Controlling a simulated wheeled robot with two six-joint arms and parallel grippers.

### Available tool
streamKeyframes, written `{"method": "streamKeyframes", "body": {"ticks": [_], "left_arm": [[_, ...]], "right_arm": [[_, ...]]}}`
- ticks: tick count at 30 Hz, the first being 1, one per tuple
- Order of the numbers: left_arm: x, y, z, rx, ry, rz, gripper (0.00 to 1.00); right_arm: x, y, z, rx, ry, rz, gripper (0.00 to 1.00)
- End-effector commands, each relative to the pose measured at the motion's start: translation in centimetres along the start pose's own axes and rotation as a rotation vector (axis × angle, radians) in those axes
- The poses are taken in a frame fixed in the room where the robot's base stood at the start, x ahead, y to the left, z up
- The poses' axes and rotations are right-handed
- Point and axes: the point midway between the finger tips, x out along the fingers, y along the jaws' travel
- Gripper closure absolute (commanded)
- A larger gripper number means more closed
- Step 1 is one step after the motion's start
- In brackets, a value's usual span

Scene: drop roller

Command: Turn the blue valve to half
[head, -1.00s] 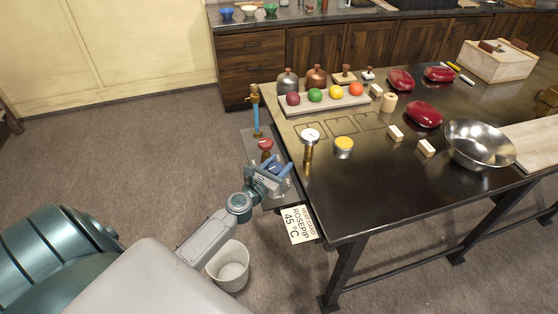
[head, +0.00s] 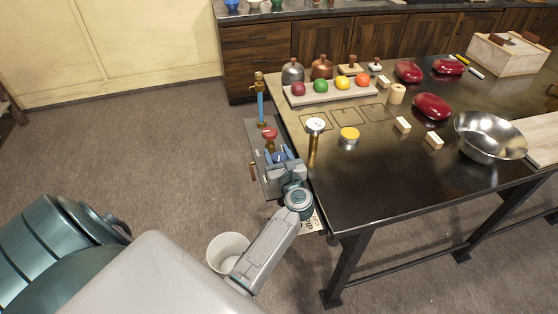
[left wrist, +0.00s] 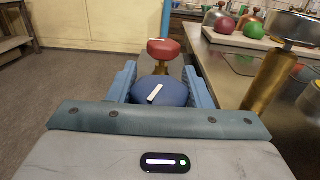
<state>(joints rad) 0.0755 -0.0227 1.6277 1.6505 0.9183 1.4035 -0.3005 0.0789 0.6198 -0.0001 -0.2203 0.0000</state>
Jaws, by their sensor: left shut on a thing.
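The blue valve (left wrist: 172,88) is a round knob with a white mark line, which lies tilted in the left wrist view. My left gripper (left wrist: 163,85) is shut on it, one blue finger on each side. In the head view the gripper (head: 278,155) covers most of the knob. The red valve (left wrist: 164,48) stands just beyond, apart from the fingers; it also shows in the head view (head: 269,134). A brass post with a round white-faced gauge (head: 316,125) stands to the right. My right gripper is not in view.
The dark table (head: 365,190) lies right of the valves, holding a fruit tray, a yellow-topped jar (head: 349,134) and a steel bowl (head: 490,138). A blue pipe (head: 261,108) rises behind the red valve. A white bin (head: 228,250) stands on the floor. A sign card is mostly hidden by my arm.

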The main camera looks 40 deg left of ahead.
Motion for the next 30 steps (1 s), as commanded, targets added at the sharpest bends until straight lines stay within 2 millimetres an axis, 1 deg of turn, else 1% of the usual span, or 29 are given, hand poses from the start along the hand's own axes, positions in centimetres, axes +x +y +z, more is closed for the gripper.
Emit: {"method": "streamKeyframes", "body": {"ticks": [1, 3, 10, 16, 29, 30], "left_arm": [[0.1, -0.1, -0.3, -0.005, -0.006, 0.031, 0.78], [0.1, 0.0, -0.2, -0.004, -0.007, 0.074, 0.78], [0.1, 0.2, 0.0, -0.003, -0.006, 0.171, 0.78], [0.1, 0.3, 0.2, -0.002, -0.005, 0.207, 0.78], [0.1, 0.4, 0.3, -0.002, -0.005, 0.213, 0.78], [0.1, 0.4, 0.3, -0.002, -0.005, 0.213, 0.47]], "right_arm": [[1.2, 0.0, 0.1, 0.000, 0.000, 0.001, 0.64], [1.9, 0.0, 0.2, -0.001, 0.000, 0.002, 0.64], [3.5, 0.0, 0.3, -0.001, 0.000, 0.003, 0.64], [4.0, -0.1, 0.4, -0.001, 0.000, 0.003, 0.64], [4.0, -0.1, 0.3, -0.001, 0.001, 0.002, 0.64], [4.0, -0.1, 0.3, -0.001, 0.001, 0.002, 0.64]]}}
